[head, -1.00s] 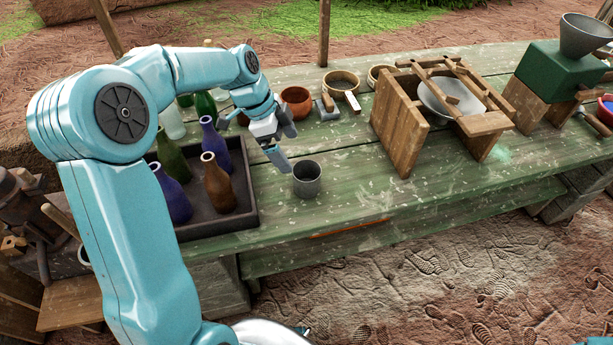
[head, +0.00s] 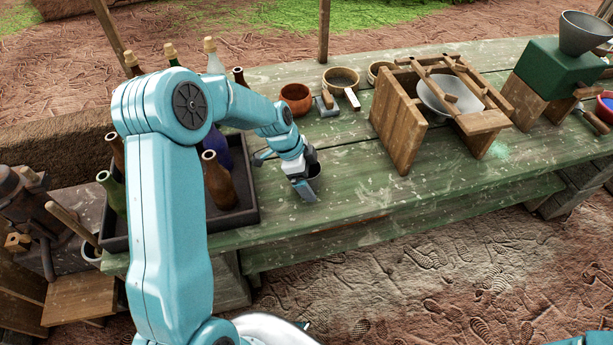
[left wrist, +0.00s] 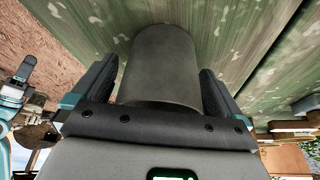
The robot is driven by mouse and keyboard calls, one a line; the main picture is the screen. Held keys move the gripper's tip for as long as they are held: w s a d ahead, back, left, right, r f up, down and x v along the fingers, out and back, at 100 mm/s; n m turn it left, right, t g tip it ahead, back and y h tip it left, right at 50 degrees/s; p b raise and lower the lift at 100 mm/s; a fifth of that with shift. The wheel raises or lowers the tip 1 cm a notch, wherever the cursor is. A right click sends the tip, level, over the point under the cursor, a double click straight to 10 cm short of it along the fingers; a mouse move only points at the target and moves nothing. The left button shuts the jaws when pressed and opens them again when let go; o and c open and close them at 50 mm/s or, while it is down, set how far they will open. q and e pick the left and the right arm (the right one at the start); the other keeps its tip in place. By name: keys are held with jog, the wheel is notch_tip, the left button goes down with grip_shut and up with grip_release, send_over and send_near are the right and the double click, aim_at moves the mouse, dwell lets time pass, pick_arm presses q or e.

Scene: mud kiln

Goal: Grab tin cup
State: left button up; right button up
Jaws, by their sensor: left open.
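The tin cup is a plain grey cylinder on the green table's front part. In the head view my left gripper (head: 307,183) is at the cup (head: 316,172) and hides most of it. In the left wrist view the cup (left wrist: 163,62) stands between the two dark fingers of my left gripper (left wrist: 160,88).
A dark tray (head: 243,214) with several bottles (head: 217,180) stands left of the cup, close to my left arm. A wooden frame (head: 397,125) holding a pale bowl (head: 445,97) stands to the right. A clay pot (head: 296,98) sits behind. The table (head: 350,200) between is clear.

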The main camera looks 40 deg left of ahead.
pick_arm(q)
jog(key=c, duration=1)
jog(key=shift+r, duration=0.1)
jog(key=shift+c, duration=0.2)
